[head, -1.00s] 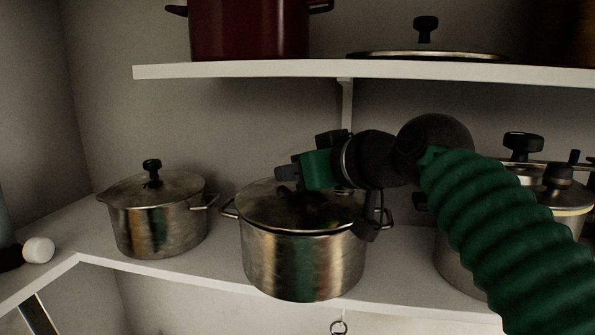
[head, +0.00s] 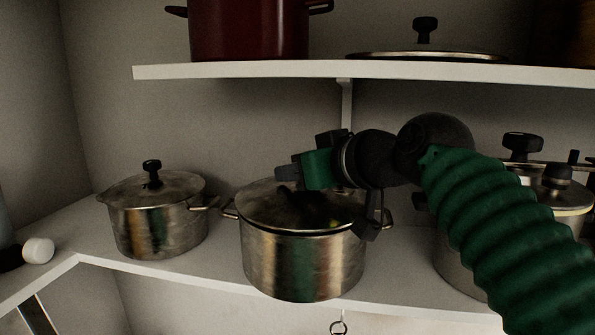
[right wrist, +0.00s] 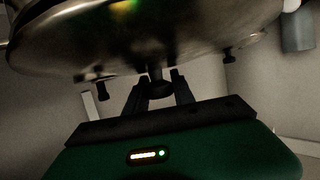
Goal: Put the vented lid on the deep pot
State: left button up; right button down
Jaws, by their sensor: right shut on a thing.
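A shiny metal lid (head: 270,212) is over the middle steel pot (head: 303,265), which I take for the deep pot. My right gripper (head: 288,182) is shut on the lid's dark knob, which shows between the fingers in the right wrist view (right wrist: 158,84). The lid lines up closely with the pot's rim; a dark line shows under its front edge, and I cannot tell whether it rests fully on the rim. Vents cannot be made out. The gripper hides part of the lid's back. My left gripper is not in view.
A lidded steel pot (head: 155,225) stands left, another pot (head: 455,262) right, behind my arm. The upper shelf (head: 240,71) overhangs with a dark red pot (head: 248,28) and another lid (head: 425,54). A white-capped object (head: 38,250) lies far left. Shelf between the left pots is narrow.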

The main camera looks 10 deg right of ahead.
jog(key=shift+f, duration=0.15)
dwell(0.4)
jog(key=c, duration=1)
grip_release()
jog(key=shift+o, duration=0.3)
jog(key=o, duration=0.4)
jog(key=shift+o, duration=0.2)
jog(key=shift+r+p, duration=1.15)
jog(key=shift+r, duration=0.4)
